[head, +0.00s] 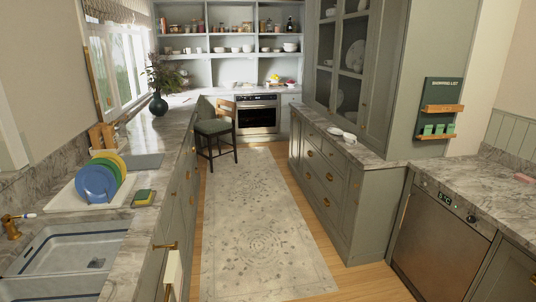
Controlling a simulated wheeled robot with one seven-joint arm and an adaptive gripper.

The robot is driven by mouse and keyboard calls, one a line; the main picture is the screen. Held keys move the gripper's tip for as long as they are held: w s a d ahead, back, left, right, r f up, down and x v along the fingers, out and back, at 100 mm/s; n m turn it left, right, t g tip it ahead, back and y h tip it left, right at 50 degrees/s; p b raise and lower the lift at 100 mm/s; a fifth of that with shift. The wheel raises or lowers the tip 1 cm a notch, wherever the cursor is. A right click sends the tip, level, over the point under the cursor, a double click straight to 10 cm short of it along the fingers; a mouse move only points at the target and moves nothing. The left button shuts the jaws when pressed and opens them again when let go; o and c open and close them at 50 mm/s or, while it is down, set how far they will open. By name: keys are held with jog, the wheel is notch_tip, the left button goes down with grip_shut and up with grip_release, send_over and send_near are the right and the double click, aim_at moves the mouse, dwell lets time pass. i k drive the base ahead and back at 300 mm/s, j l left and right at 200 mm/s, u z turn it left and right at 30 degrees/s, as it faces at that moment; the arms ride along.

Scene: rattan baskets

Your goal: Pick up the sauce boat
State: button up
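Two small white dishes stand on the marble counter (372,153) at the right, below the glass-door cabinet. One white dish (349,136) is nearer, and the other (334,131) is just behind and to its left. One of them may be the sauce boat, but they are too small to tell their shape. My gripper and arm do not show in the head view.
A patterned rug (255,225) covers the clear aisle. A green-seated chair (216,130) stands at the far left of the aisle, near the oven (257,115). The left counter holds a dish rack (88,190) with coloured plates. A dishwasher (440,240) is at right.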

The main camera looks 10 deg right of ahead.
aim_at(350, 140)
jog(key=i, duration=2.1)
jog(key=i+z, duration=0.25)
jog(key=i, duration=0.3)
jog(key=i+z, duration=0.2)
jog(key=i, duration=0.35)
jog(key=i+j+z, duration=0.1)
jog(key=i+z, duration=0.15)
jog(key=i, duration=0.25)
jog(key=i+j+z, duration=0.2)
jog(key=i, duration=0.35)
jog(key=i+j+z, duration=0.2)
jog(key=i, duration=0.3)
jog(key=l, duration=0.1)
